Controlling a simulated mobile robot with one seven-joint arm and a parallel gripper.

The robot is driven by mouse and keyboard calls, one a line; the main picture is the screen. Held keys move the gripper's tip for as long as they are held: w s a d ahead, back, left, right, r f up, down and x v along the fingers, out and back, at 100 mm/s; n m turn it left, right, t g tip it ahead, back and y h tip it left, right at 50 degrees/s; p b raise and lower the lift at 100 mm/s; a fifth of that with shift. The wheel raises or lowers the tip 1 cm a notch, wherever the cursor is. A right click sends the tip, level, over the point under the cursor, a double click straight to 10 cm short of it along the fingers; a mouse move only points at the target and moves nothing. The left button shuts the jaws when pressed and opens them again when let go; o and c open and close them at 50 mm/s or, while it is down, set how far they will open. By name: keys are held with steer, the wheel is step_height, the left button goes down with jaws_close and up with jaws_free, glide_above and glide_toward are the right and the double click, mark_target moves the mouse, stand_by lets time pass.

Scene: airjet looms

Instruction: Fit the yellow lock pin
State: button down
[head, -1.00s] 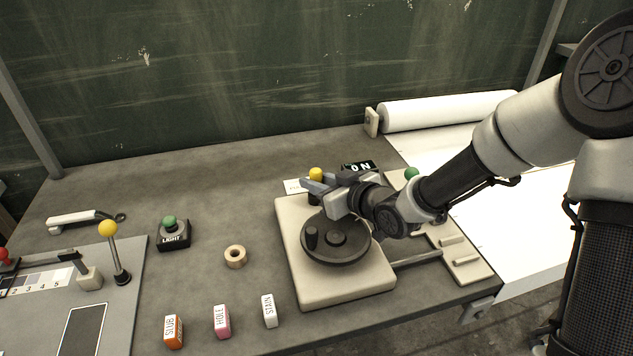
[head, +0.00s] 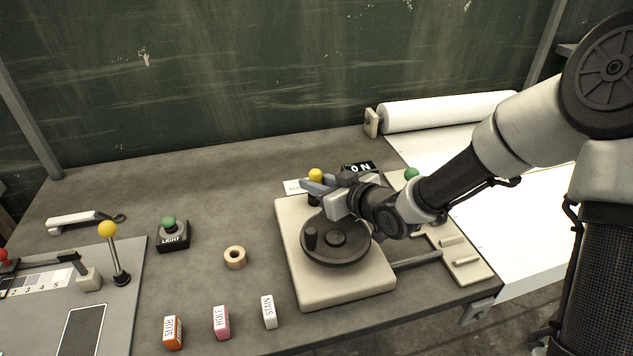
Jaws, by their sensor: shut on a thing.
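The yellow lock pin (head: 316,175) shows as a yellow knob at the far edge of a cream base plate (head: 345,284). A dark round handwheel (head: 336,238) with a small upright handle sits on that plate. My gripper (head: 318,186) is at the yellow knob, just behind the handwheel, with its fingers shut around the pin below the knob. The pin's lower end and any hole under it are hidden by my gripper and the wheel.
SLUB (head: 173,332), HOLE (head: 221,322) and STAIN (head: 269,311) blocks stand along the front. A yellow-knobbed lever (head: 108,229) stands on the left panel. A white roll (head: 447,110) lies at the back right.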

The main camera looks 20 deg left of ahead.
steer(key=shift+s+a, duration=0.3)
steer(key=shift+a, duration=0.1)
steer(key=c, duration=1.7)
jaws_free()
steer(key=shift+r, duration=0.1)
steer(key=o, duration=0.7)
steer(key=shift+s, duration=0.1)
step_height(320, 180, up, 4)
steer(key=p, duration=0.2)
steer(key=shift+a+f+p, duration=0.15)
steer(key=shift+f+p, duration=0.05)
steer(key=shift+p, duration=0.2)
steer(key=shift+w+d+r+p, duration=0.15)
steer(key=shift+d+r+p, duration=0.05)
steer(key=shift+r+p, duration=0.8)
steer(key=shift+w+d+r+p, duration=0.1)
steer(key=shift+d+r+p, duration=0.05)
steer(key=shift+r+p, duration=0.75)
steer(key=shift+r, duration=0.15)
